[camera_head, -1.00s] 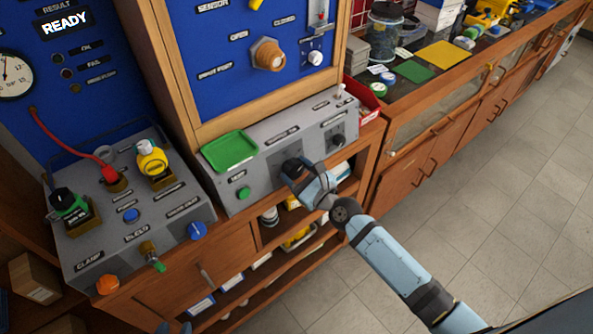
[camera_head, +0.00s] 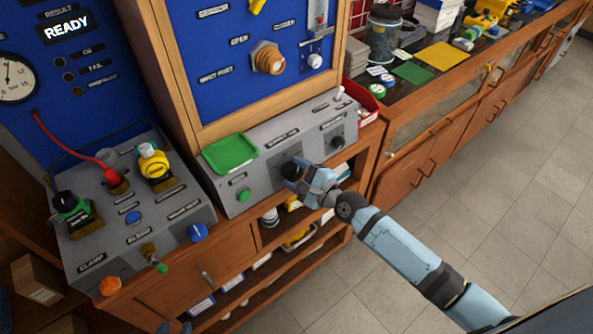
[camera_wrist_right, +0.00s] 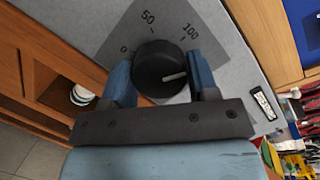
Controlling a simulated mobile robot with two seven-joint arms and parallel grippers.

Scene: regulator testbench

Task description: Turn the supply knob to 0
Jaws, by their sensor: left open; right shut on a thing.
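The supply knob (camera_head: 291,170) is a black round knob on the sloped front of the grey panel. In the right wrist view the knob (camera_wrist_right: 160,68) sits on a dark plate (camera_wrist_right: 178,36) marked 0, 50 and 100. Its white pointer line points right, beyond the 100 mark and away from 0. My right gripper (camera_head: 298,172) is shut on the knob, with one blue finger on each side; its fingers also show in the right wrist view (camera_wrist_right: 162,80). Only the tips of my left gripper (camera_head: 175,328) show at the bottom edge, apart from the panel.
A second black knob (camera_head: 337,142) is to the right on the same panel. A green tray (camera_head: 230,152) and a green button (camera_head: 243,194) are to the left. The clamp box (camera_head: 135,220) stands further left. Open shelves lie below, and the floor (camera_head: 450,230) is clear.

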